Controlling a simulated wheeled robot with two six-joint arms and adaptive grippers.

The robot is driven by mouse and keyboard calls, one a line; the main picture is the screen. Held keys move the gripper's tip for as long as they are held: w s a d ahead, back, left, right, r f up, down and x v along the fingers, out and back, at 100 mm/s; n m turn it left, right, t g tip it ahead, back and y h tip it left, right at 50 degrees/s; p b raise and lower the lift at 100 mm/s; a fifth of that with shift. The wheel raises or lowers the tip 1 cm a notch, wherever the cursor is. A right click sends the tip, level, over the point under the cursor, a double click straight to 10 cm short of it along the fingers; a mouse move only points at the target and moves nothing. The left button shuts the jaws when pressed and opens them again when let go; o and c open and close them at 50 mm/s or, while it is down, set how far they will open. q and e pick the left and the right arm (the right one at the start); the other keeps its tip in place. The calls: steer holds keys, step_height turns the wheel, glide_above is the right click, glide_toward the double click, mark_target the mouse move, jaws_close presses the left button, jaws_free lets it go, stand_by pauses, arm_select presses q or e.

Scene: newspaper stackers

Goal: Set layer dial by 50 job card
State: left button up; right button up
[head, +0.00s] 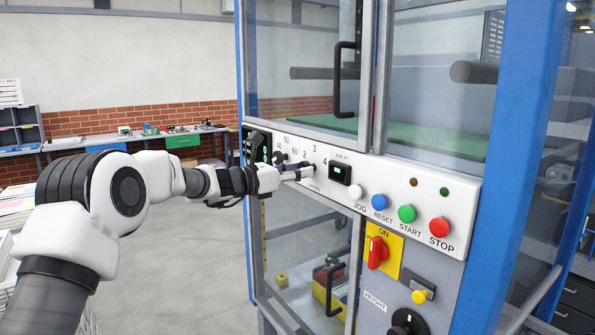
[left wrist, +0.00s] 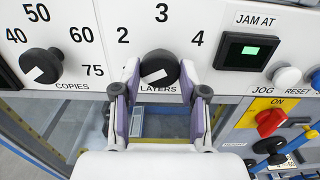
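The layers dial (left wrist: 159,68) is a round black knob with a white mark, below the numbers 2, 3 and 4. Its mark is tilted, and I cannot tell which number it selects. My left gripper (left wrist: 159,80) has its purple-padded fingers spread, one on each side of this dial. Firm contact is not clear. In the head view, the left gripper (head: 292,172) reaches the panel at the dial, partly covering that area. The copies dial (left wrist: 41,66) is a similar black knob to the left, among 40, 50, 60 and 75. No job card is readable. My right gripper is out of view.
The white control panel (head: 345,212) also carries a jam display (head: 340,173) and jog, reset, start and stop (head: 440,228) buttons. A red switch (head: 377,252) is below. A door handle (head: 341,80) stands out above. Paper stacks (head: 14,205) are at the left.

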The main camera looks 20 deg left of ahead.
arm_select(q)
steer(key=m+b, duration=2.1)
steer(key=m, duration=1.4)
steer(key=shift+m, duration=0.4)
stand_by(0.6)
steer(key=o, duration=1.1)
